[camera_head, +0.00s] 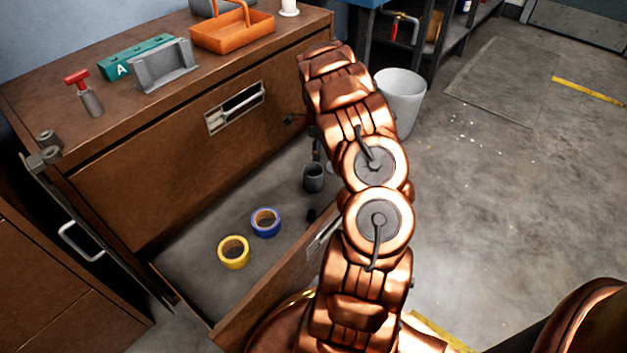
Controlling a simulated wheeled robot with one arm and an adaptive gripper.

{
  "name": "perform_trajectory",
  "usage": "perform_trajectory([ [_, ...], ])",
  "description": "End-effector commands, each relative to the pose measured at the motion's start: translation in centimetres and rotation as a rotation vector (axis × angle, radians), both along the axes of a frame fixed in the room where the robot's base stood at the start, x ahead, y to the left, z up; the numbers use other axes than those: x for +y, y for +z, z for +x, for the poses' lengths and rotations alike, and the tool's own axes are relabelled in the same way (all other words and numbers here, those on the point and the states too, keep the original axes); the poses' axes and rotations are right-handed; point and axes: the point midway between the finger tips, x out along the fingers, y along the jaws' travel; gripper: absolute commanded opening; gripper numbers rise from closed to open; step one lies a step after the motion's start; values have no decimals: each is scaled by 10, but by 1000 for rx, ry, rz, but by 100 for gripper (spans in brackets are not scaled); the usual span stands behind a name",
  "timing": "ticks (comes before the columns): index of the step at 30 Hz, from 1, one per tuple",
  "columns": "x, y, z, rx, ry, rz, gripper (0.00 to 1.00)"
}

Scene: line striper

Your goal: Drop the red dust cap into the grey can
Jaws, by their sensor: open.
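I cannot make out a loose red dust cap; it may be hidden behind my arm. My copper arm rises through the middle of the view and covers part of the drawer. My gripper (303,134) shows only as dark parts beside the arm, above the drawer and behind the can. It appears open; its fingertips are mostly hidden, and I see nothing held.
A yellow tape roll (233,252) and a blue one (265,222) lie in the drawer. The cabinet top holds a red-topped grey tool (84,92), a grey holder (166,68) and an orange caddy (233,33). A pale grey bin (400,94) stands right of my arm. Floor at right is open.

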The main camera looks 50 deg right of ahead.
Motion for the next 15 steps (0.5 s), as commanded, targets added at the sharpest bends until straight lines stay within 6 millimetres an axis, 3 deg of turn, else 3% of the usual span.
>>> perform_trajectory([
  [9,0,61,1,-3,1,-3,60],
  [15,0,91,1,-3,0,-1,60],
])
